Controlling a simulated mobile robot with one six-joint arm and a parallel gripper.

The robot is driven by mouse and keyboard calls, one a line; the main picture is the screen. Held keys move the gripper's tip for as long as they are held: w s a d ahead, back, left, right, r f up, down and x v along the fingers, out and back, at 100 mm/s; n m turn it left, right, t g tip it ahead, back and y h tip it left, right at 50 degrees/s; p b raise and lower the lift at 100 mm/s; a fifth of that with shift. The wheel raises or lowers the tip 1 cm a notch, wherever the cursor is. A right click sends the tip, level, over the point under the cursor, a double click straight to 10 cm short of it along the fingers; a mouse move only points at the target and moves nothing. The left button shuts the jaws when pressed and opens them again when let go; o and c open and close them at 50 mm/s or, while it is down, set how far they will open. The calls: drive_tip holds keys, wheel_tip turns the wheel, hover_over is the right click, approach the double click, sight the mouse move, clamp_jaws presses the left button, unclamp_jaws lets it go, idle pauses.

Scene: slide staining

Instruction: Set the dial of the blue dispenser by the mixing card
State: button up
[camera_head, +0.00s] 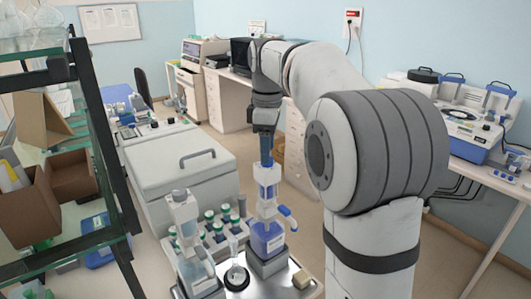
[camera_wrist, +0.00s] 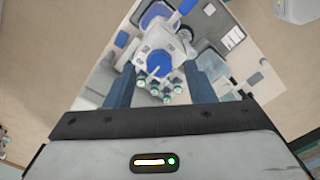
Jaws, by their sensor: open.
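The blue dispenser (camera_head: 267,200) stands upright on the worktop, a white and blue pump head on a bottle of blue liquid (camera_head: 266,238). My gripper (camera_head: 265,150) points down from above, right over the dispenser's top. In the wrist view the dispenser's white head with a round blue top (camera_wrist: 160,62) shows between the spread fingers of my gripper (camera_wrist: 160,80). The gripper is open and empty; I cannot tell whether a finger touches the dispenser. The dial's setting is not readable. I cannot identify the mixing card with certainty.
A second, paler dispenser (camera_head: 188,240) stands to the left. Several green-capped bottles (camera_head: 215,228) sit between them. A small flask (camera_head: 236,272) stands in front. A glass shelf rack (camera_head: 100,150) is at the left, and a bench with a blue device (camera_head: 465,130) at the right.

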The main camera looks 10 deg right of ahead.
drive_tip(key=shift+f, duration=1.1)
drive_tip(key=c, duration=0.9)
drive_tip(key=shift+a, duration=0.15)
drive_tip(key=shift+c, duration=0.5)
drive_tip(key=shift+d, duration=0.2)
